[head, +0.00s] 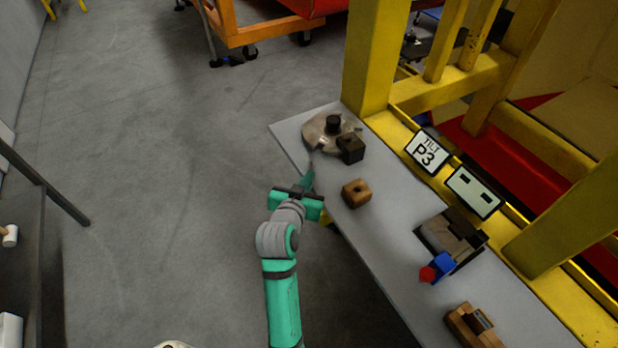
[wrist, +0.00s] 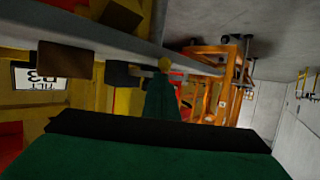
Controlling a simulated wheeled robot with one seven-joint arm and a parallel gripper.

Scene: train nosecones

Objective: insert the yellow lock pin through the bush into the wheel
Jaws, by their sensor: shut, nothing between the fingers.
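A round, dull metal disc (head: 314,130), which looks like the wheel, lies at the far end of the grey bench with a black cylinder (head: 333,123) on it. A dark block (head: 350,148) with a hole in its top stands against its near right side. I cannot tell which part is the bush. My gripper (head: 308,172) is shut and empty, by the bench's left edge just short of the disc. In the wrist view its green fingers (wrist: 161,100) are together; a small yellow round end (wrist: 166,63) shows past their tips, perhaps the lock pin. I cannot tell for sure.
A brown wooden block (head: 356,193) with a hole stands right of my gripper. Further along the bench are a dark fixture (head: 450,236), a blue and red part (head: 439,268) and a wooden holder (head: 472,325). Yellow posts (head: 372,60) line the bench's far side.

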